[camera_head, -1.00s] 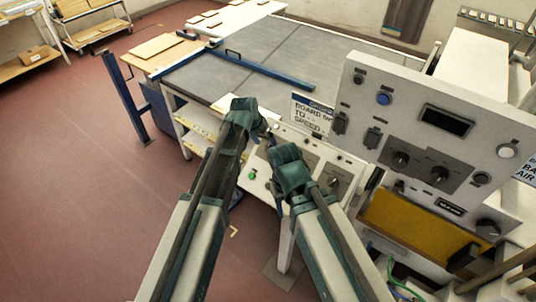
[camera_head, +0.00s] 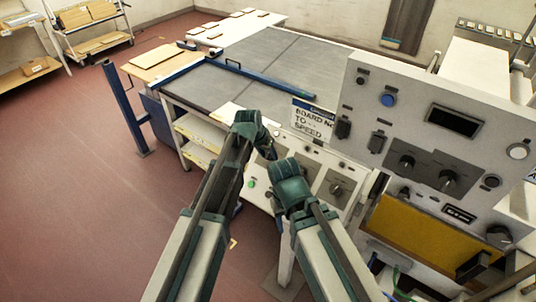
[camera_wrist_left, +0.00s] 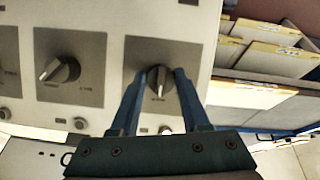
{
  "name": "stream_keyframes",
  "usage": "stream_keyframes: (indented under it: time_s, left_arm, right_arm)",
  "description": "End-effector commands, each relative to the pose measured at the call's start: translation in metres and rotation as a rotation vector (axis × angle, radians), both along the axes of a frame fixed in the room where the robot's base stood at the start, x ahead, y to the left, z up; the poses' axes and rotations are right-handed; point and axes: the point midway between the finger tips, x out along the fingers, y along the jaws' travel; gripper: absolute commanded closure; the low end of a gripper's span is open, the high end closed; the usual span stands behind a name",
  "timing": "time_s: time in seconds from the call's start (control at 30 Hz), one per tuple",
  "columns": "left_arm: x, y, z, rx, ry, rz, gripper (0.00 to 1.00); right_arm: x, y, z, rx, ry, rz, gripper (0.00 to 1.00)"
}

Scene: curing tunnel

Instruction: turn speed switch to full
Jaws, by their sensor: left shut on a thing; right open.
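In the left wrist view a dark round knob (camera_wrist_left: 160,84) with a pale pointer line sits on a grey plate on the light panel. My left gripper (camera_wrist_left: 160,78) has its two blue fingers on either side of this knob and is shut on it. The print around it is too small to read. In the head view my left gripper (camera_head: 269,151) is at the left part of the low control panel (camera_head: 312,160) and hides this knob. My right gripper (camera_head: 277,206) is open in front of the panel; its fingertips are hard to make out.
A second similar knob (camera_wrist_left: 58,72) is beside the held one; another knob (camera_head: 336,188) shows in the head view. A tall grey panel (camera_head: 410,105) with switches stands at the right. A sign (camera_head: 313,118) stands behind the low panel. The red floor at left is free.

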Motion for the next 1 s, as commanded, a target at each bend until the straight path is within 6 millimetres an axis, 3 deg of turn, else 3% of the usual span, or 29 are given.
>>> stream_keyframes:
  time_s: [0.47, 1.0]
  left_arm:
    - [-0.001, 0.000, -0.001, 0.049, -0.036, -0.060, 1.00]
    - [-0.004, -0.001, -0.003, 0.322, -0.233, -0.399, 1.00]
  right_arm:
    - [0.000, 0.000, -0.001, 0.000, 0.000, 0.000, 0.50]
    - [0.000, 0.000, -0.011, 0.000, 0.000, 0.002, 0.50]
